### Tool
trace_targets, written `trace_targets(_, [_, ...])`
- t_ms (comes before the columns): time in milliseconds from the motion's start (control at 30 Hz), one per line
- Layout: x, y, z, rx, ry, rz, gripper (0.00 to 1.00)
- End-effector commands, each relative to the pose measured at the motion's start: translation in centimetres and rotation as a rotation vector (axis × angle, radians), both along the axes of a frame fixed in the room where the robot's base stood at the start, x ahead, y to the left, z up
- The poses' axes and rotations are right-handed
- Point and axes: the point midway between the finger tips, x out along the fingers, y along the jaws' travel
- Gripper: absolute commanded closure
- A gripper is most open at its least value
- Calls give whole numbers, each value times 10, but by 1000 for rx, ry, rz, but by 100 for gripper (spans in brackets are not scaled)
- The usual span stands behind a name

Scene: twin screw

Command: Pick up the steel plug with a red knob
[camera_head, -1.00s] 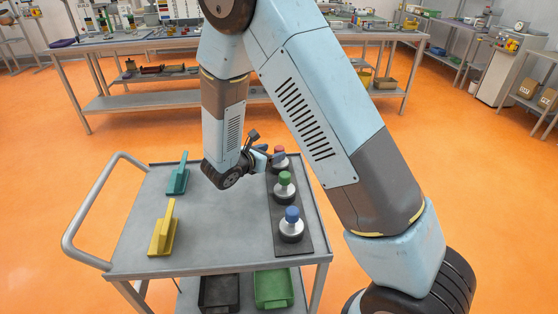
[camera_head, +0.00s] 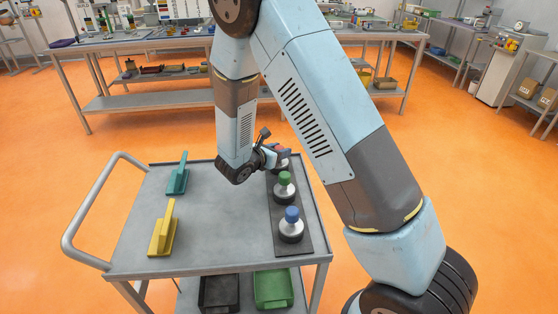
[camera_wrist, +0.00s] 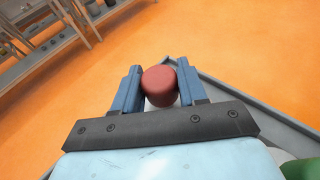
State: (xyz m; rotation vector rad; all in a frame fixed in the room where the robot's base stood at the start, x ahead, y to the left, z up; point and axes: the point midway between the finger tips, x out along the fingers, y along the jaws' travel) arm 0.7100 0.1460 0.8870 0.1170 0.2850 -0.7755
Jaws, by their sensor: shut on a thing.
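The steel plug with a red knob (camera_wrist: 160,86) stands at the far end of the dark strip on the cart. In the wrist view its red knob sits between the two blue fingers of my gripper (camera_wrist: 161,88), which is shut on it. The steel body below is mostly hidden there. In the head view my gripper (camera_head: 272,153) reaches the plug from the left, and the red knob (camera_head: 281,149) is partly covered by the fingers. I cannot tell whether the plug is off the strip.
A green-knobbed plug (camera_head: 284,186) and a blue-knobbed plug (camera_head: 291,224) stand nearer on the dark strip (camera_head: 290,250). A teal handled block (camera_head: 177,178) and a yellow one (camera_head: 162,232) stand at the left of the cart (camera_head: 212,240). The cart's middle is clear.

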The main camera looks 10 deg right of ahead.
Motion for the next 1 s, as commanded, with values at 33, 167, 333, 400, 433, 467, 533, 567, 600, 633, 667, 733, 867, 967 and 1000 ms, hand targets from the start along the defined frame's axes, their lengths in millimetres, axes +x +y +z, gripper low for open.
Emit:
trace_targets(33, [0,0,0,0,0,0,78])
trace_targets(167, [0,0,0,0,0,0,91])
trace_targets(333, [0,0,0,0,0,0,97])
trace_targets(400, [0,0,0,0,0,0,97])
trace_targets(433, [0,0,0,0,0,0,97])
trace_targets(467, [0,0,1,0,0,0,97])
trace_targets(533, [0,0,3,1,-1,0,97])
trace_targets(567, [0,0,4,1,-1,0,97])
trace_targets(600, [0,0,7,1,-1,0,97])
trace_targets(633, [0,0,10,2,-2,0,97])
trace_targets(667, [0,0,13,1,-2,0,97])
trace_targets(733, [0,0,22,2,-4,0,97])
trace_targets(867, [-9,1,43,2,-3,2,97])
trace_targets(967, [-23,1,60,2,-3,2,97])
trace_targets(1000, [-29,1,67,3,-3,2,97])
